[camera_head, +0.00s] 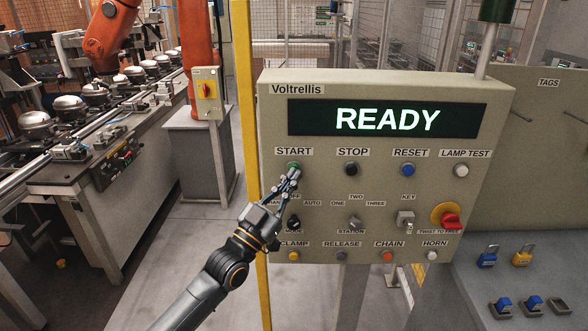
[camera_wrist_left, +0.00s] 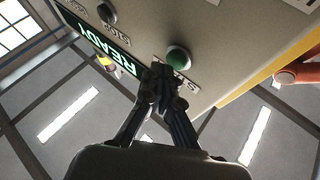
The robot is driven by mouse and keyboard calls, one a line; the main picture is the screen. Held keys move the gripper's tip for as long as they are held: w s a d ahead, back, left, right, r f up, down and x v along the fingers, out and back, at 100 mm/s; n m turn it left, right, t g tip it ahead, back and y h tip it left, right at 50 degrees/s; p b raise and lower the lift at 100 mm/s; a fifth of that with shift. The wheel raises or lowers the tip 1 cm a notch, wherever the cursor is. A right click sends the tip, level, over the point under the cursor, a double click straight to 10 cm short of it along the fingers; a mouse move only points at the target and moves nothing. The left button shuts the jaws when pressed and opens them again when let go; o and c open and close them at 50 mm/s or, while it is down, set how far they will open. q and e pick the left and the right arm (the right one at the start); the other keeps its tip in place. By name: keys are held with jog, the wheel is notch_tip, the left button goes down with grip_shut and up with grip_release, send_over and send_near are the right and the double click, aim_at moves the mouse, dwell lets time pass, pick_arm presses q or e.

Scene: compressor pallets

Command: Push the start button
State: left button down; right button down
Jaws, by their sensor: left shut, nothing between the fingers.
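The green start button (camera_head: 293,167) sits under the START label on the control panel (camera_head: 480,120). In the left wrist view the green button (camera_wrist_left: 178,60) shows just beyond the fingertips. My left gripper (camera_head: 292,176) is shut and empty, its tips just below the button in the head view. It also shows in the left wrist view (camera_wrist_left: 163,72). I cannot tell whether the tips touch the button. The panel's display (camera_head: 388,119) reads READY. My right gripper is not in view.
Beside it are the black stop button (camera_head: 351,169), blue reset button (camera_head: 408,169) and white lamp test button (camera_head: 461,170). Lower are selector knobs and a red emergency stop (camera_head: 449,219). A yellow post (camera_head: 244,90) stands at the panel's left edge. Padlocks lie on the right shelf (camera_head: 480,300).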

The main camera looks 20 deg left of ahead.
pick_arm(q)
jog(key=shift+w+a, duration=0.15)
jog(key=shift+w, duration=0.3)
dwell(0.3)
jog(key=shift+s, duration=0.15)
jog(key=shift+s+d+p, duration=0.3)
jog(key=shift+s+p, duration=0.05)
jog(key=shift+s, duration=0.5)
jog(key=s+p, duration=0.1)
jog(key=s, duration=0.1)
jog(key=s+d+p, duration=0.1)
jog(key=s+p, duration=0.1)
jog(key=s, duration=0.1)
jog(key=shift+s+d, duration=0.3)
jog(key=shift+s, duration=0.05)
dwell(0.4)
